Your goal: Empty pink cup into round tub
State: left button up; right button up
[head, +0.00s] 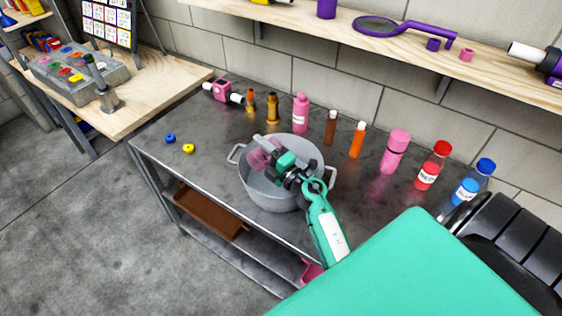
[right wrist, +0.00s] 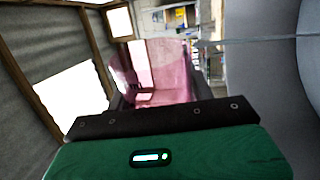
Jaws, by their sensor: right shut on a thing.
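The pink cup (head: 259,155), see-through, is held by my right gripper (head: 272,158) over the round grey tub (head: 274,195). The cup appears tipped on its side, with its far end toward the tub's left rim. It also shows in the right wrist view (right wrist: 166,66), between the dark fingers. My right gripper is shut on the cup, and my right arm reaches in over the tub's right rim. I cannot see any contents in the cup, and the gripper hides part of the tub's inside. My left gripper is not in view.
The tub stands on a dark metal table (head: 205,150). Bottles line its back, including a pink bottle (head: 300,113), an orange bottle (head: 357,139) and a red-capped bottle (head: 433,165). A wooden shelf (head: 300,18) overhangs behind.

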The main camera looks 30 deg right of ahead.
aim_at(272, 141)
jog(key=shift+d+f+m+p, duration=0.25)
jog(key=shift+m+p, duration=0.25)
jog(key=shift+m, duration=0.3)
jog(key=shift+w+d+r+m+h+p, duration=0.1)
jog(key=shift+d+r+m+h+p, duration=0.2)
jog(key=shift+m+p, duration=0.75)
jog(key=shift+w+d+r+m+h+p, duration=0.15)
jog(key=shift+d+m+h+p, duration=0.15)
jog(key=shift+m+p, duration=0.75)
dwell(0.6)
jog(key=shift+p, duration=0.35)
jog(key=shift+r+p, duration=0.25)
jog(key=shift+p, duration=0.1)
jog(key=shift+d+r+m+h+p, duration=0.35)
jog(key=shift+r+m+p, duration=0.5)
jog(key=shift+p, duration=0.7)
jog(key=shift+w+d+m+p, duration=0.1)
jog(key=shift+d+m+p, duration=0.3)
jog(key=shift+m+p, duration=0.65)
dwell(0.5)
